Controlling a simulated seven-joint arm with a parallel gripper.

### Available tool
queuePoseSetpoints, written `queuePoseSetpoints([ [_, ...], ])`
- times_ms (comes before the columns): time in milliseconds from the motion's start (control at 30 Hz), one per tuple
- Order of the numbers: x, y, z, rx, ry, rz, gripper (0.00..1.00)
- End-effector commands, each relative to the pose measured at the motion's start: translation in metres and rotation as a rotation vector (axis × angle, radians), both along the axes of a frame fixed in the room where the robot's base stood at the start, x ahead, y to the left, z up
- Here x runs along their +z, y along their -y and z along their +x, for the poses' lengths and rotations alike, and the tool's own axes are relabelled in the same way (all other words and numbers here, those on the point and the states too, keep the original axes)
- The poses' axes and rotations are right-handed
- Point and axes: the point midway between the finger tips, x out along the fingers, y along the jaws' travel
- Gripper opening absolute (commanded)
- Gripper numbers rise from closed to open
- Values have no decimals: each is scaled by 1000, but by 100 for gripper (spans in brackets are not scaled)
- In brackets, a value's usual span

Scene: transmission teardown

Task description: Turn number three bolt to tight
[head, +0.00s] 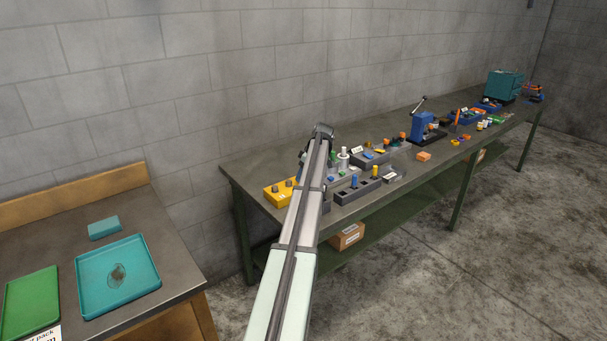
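My arm stretches from the bottom of the head view to the left end of the long workbench (258,173). My gripper is hidden behind the arm's far end, so its fingers do not show. No bolt marked number three can be made out at this size.
A blue press-like device (424,127) with a lever and a teal machine (503,85) stand farther right. A cardboard box (346,237) lies on the lower shelf. At left, a second bench holds a teal tray (117,291), a green tray (32,302) and a teal block (104,227).

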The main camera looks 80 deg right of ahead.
Motion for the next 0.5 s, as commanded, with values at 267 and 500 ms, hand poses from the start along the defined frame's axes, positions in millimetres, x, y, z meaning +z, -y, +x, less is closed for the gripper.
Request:
queuePoseSetpoints([
  [267,0,0,0,0,0,0,34],
  [500,0,0,0,0,0,0,11],
])
